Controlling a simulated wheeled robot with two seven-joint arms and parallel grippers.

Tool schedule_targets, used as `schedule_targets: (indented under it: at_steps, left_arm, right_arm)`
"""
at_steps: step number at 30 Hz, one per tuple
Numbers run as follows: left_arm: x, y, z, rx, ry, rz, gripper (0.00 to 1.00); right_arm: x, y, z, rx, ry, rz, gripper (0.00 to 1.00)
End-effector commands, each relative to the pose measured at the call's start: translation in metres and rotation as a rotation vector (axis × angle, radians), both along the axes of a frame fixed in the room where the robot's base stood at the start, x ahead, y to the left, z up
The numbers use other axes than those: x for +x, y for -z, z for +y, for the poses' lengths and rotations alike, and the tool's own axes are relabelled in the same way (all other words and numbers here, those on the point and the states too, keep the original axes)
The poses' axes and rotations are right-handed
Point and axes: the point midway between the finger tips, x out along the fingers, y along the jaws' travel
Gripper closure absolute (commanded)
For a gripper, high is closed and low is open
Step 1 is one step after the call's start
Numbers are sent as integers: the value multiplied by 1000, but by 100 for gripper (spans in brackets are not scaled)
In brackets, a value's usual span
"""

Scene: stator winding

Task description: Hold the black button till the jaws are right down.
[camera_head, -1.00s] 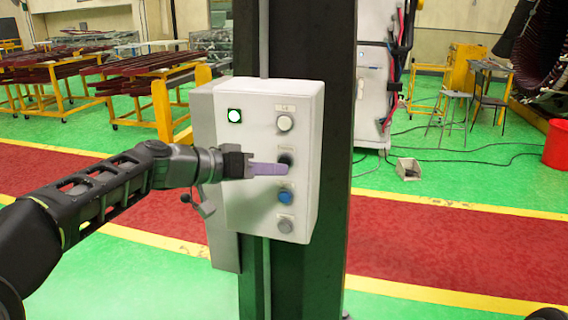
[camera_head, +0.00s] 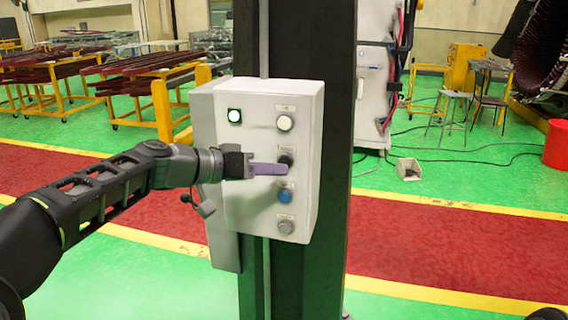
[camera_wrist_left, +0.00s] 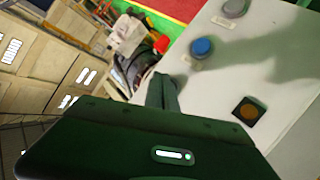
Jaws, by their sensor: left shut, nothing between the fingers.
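The black button (camera_head: 286,156) is on the front of a white control box (camera_head: 262,208), between a white button above and a blue one below. My left gripper (camera_head: 287,169) reaches in from the left with its pale purple fingers shut and empty. The fingertips are at the lower edge of the black button and cover part of it. I cannot tell whether they touch it. In the left wrist view the shut fingers (camera_wrist_left: 163,92) point at the box face, and the black button is mostly hidden behind them. My right gripper is not in view. No machine jaws show.
The blue button also shows in the left wrist view (camera_wrist_left: 201,47).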

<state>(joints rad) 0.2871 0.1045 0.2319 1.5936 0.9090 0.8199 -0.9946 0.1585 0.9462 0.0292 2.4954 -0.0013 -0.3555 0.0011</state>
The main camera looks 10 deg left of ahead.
Motion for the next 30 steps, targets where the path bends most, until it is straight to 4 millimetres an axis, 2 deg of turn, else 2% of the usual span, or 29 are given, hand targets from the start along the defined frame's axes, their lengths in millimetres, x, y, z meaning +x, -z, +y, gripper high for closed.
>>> schedule_targets:
  at_steps: [30]
  left_arm:
    - [10, 0, -1, 0, 0, 0, 100]
  right_arm:
    - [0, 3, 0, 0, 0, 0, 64]
